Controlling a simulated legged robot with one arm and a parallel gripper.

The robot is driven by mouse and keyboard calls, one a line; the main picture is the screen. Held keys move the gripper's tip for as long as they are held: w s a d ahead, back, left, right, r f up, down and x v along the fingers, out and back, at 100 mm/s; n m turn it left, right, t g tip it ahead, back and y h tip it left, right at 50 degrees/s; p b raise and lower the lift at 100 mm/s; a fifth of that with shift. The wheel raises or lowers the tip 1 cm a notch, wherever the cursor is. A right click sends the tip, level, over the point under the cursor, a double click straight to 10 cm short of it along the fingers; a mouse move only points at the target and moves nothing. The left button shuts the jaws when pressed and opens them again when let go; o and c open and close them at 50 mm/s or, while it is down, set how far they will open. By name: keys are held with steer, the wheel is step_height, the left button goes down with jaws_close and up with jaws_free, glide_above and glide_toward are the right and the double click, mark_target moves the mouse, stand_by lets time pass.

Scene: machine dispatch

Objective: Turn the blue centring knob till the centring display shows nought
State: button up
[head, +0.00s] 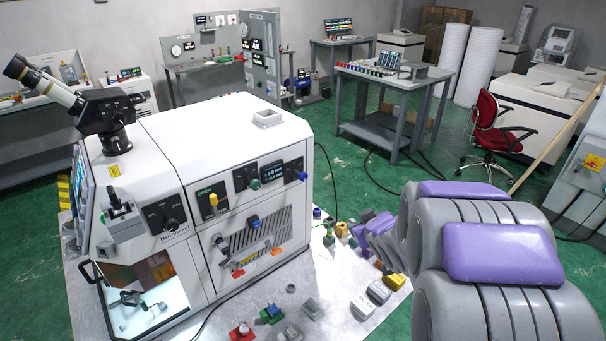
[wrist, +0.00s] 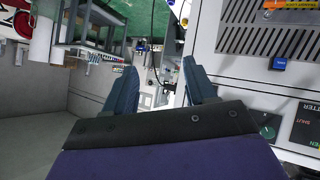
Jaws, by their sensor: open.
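The white machine (head: 215,120) stands at left centre in the head view. A blue knob (head: 302,176) sits at the right end of its upper front panel, beside a small dark display (head: 272,170) with lit lines too small to read surely. A second blue knob-like part (head: 253,221) is on the vented panel below; a blue part also shows in the wrist view (wrist: 279,63). I cannot tell for certain which is the centring knob. My gripper (wrist: 160,80) is open and empty, its two dark blue fingers apart, beside the machine front and touching no knob.
A green knob (head: 254,184) and a yellow knob (head: 212,200) share the front panel. Several small coloured blocks and fittings lie on the metal bench (head: 345,280) before the machine. A microscope (head: 100,110) is at left. My arm fills the lower right.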

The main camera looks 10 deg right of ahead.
mark_target(305, 177)
steer(key=w+a+n+t+y, duration=0.1)
steer(key=w+a+y, duration=0.1)
steer(key=w+a, duration=0.2)
steer(key=w+a+r+n+t+y, duration=0.1)
steer(key=w+a+t+y, duration=0.1)
steer(key=w, duration=0.8)
steer(key=w+a+r+n+t+y, duration=0.1)
steer(key=w+a+t+y, duration=0.1)
steer(key=w+a+y, duration=0.2)
steer(key=shift+r+p+x, duration=0.15)
steer(key=shift+p+x, duration=0.05)
steer(key=shift+x, duration=0.6)
steer(key=shift+r+p+x, duration=0.15)
steer(key=shift+x, duration=0.65)
steer(key=shift+a, duration=0.15)
